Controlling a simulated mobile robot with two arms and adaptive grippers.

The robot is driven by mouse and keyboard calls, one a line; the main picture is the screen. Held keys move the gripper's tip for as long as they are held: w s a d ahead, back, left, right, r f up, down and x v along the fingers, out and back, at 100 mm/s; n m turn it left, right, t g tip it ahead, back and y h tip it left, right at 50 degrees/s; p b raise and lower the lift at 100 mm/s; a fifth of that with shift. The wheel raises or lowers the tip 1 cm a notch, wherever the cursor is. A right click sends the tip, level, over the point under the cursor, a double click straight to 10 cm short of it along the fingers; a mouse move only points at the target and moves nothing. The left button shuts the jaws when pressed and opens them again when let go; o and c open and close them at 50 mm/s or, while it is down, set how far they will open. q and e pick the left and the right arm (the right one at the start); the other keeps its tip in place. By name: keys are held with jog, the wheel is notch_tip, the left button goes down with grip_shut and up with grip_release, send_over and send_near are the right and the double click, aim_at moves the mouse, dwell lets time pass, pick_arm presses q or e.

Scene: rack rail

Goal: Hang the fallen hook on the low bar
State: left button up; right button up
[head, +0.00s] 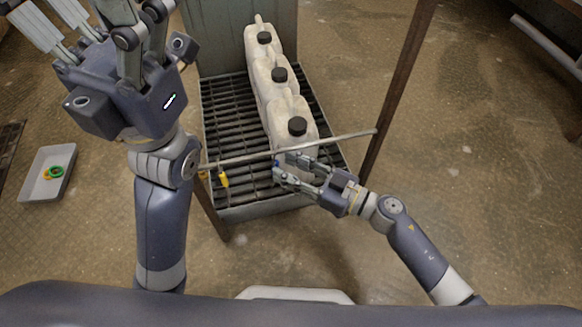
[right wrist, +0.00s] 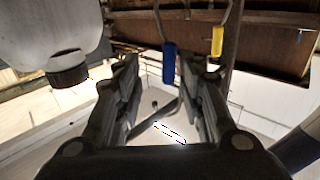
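The thin low bar (head: 240,159) runs across the front of the black grate in the head view. A yellow hook (head: 223,180) hangs at its left part, with another small yellow piece (head: 203,174) beside it. A blue-gripped hook (right wrist: 169,62) shows in the right wrist view, with a thin metal wire, and a yellow one (right wrist: 218,45) shows to its right. My left gripper (head: 75,20) is raised, open and empty.
Several white jugs (head: 277,85) with black caps stand in a row on the grate (head: 226,125), just behind the bar. A brown post (head: 399,85) rises at the bar's right end. A grey tray (head: 38,186) with a green ring lies on the floor at left.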

jog(key=v, duration=1.2)
jog(key=shift+s, duration=0.15)
